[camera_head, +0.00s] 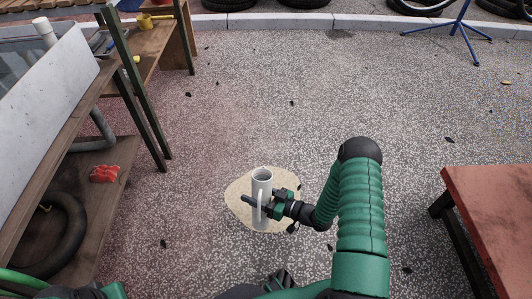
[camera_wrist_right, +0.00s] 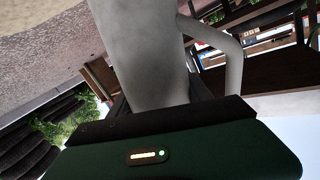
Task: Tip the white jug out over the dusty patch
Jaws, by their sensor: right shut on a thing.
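The white jug (camera_head: 262,184) is a tall, narrow vessel with a side handle, and it looks about upright in the head view. My right gripper (camera_head: 264,208) is shut on the jug's body. The jug also fills the middle of the right wrist view (camera_wrist_right: 140,50), with its handle to the right. The dusty patch (camera_head: 238,198) is a pale tan area on the ground, and the jug shows in front of it. I cannot tell the gap between jug and ground. My left gripper is not clearly seen; green arm parts show at the bottom edge.
A wooden shelf unit (camera_head: 115,165) with green posts stands at the left, holding a red item (camera_head: 104,174) and a dark hose (camera_head: 62,240). A reddish table (camera_head: 490,205) is at the right. A blue stand (camera_head: 462,25) is at the back right. The ground between is mostly clear.

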